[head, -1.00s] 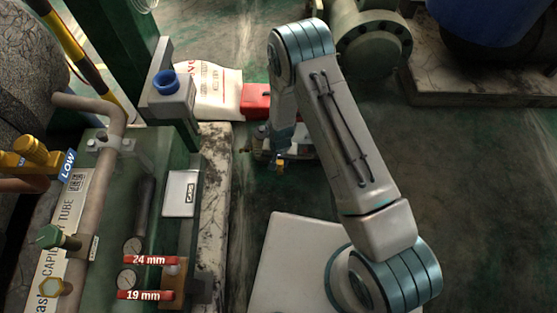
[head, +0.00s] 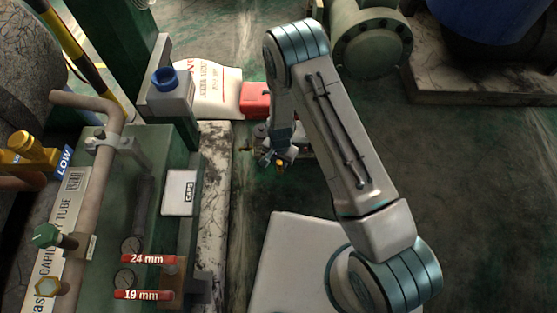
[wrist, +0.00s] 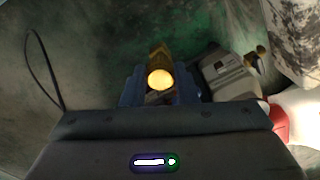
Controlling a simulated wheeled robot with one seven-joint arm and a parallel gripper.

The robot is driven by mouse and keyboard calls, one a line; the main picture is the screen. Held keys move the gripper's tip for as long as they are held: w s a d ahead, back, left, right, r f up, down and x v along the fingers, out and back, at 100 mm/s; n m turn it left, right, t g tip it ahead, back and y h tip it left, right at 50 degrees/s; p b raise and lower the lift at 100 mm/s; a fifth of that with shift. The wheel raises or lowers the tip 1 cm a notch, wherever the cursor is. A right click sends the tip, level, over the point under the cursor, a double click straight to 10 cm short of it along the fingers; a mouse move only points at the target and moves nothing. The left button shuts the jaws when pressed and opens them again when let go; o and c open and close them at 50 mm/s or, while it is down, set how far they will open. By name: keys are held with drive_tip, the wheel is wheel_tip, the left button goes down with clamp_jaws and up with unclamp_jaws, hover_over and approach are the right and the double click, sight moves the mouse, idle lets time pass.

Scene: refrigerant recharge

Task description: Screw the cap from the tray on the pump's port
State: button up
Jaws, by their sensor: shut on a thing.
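My gripper (wrist: 160,90) is shut on a small brass cap (wrist: 159,78), seen between the blue fingers in the wrist view. In the head view the cap (head: 280,163) is a yellow spot at the fingertips, above the dark floor. The pump (wrist: 232,78) is a grey body to the right of the gripper in the wrist view, with a brass fitting (wrist: 261,55) on it. In the head view my wrist hides much of the pump (head: 261,131). The cap looks apart from the pump. The white tray marked CAPS (head: 180,192) lies on the green unit at left; its inside looks empty.
A red box (head: 256,97) and a white sack (head: 212,88) lie behind the pump. A grey container with a blue cap (head: 165,80) stands by the green post. Pipes and valves fill the left.

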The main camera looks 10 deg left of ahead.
drive_tip(key=m, duration=0.3)
drive_tip(key=shift+a+m, duration=0.1)
drive_tip(key=shift+m, duration=0.2)
drive_tip(key=shift+m, duration=0.5)
drive_tip(key=m, duration=0.2)
drive_tip(key=shift+f+m, duration=0.1)
drive_tip(key=shift+m, duration=0.2)
